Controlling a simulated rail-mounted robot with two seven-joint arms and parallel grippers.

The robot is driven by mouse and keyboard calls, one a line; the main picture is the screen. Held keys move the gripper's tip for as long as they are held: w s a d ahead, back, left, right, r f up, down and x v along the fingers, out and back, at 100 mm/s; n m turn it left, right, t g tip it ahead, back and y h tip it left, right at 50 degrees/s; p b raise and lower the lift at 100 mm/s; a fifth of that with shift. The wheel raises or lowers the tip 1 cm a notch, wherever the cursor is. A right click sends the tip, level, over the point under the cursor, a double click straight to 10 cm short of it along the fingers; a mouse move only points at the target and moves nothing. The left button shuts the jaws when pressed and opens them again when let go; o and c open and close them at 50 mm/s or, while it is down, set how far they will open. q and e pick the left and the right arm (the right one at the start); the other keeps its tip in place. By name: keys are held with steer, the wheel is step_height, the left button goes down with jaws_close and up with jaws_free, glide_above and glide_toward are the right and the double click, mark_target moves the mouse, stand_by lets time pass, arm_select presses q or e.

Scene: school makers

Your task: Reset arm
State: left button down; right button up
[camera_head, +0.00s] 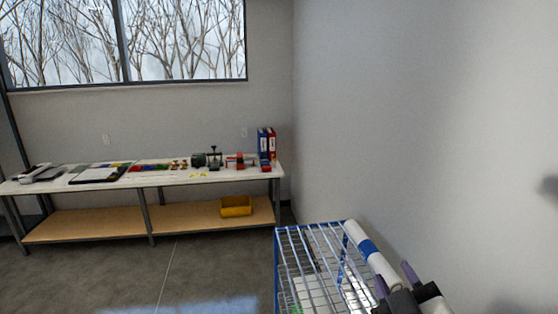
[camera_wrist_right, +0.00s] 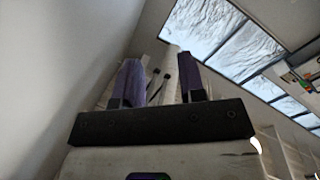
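In the right wrist view, the purple fingers of my right gripper (camera_wrist_right: 161,72) stand apart. A pale shape, probably the roll, shows beyond and between them, with gaps to the fingers. Whether the roll touches the gripper cannot be told. My left gripper is not in view.
A long table (camera_head: 150,179) with several small items stands along the far wall. A yellow bin (camera_head: 236,207) sits on its lower shelf. A bare wall (camera_head: 420,130) rises close on the right. The floor (camera_head: 190,265) left of the rack is clear.

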steer(key=s+d+f+m+g+p, duration=0.2)
steer(key=s+f+g+p, duration=0.35)
steer(key=s+f, duration=0.45)
steer(key=s+d+f+m+g+p, duration=0.25)
steer(key=s+f+g+p, duration=0.35)
steer(key=f, duration=0.6)
steer(key=s+f+g+p, duration=0.1)
steer(key=s+f, duration=0.1)
steer(key=s, duration=0.4)
steer(key=s+f+g+p, duration=0.2)
steer(key=s+f, duration=0.1)
steer(key=s, duration=0.4)
steer(key=shift+s+a+f+y, duration=0.25)
steer(key=shift+a+f+y, duration=0.1)
steer(key=shift+a+y, duration=0.1)
steer(key=shift+m, duration=0.25)
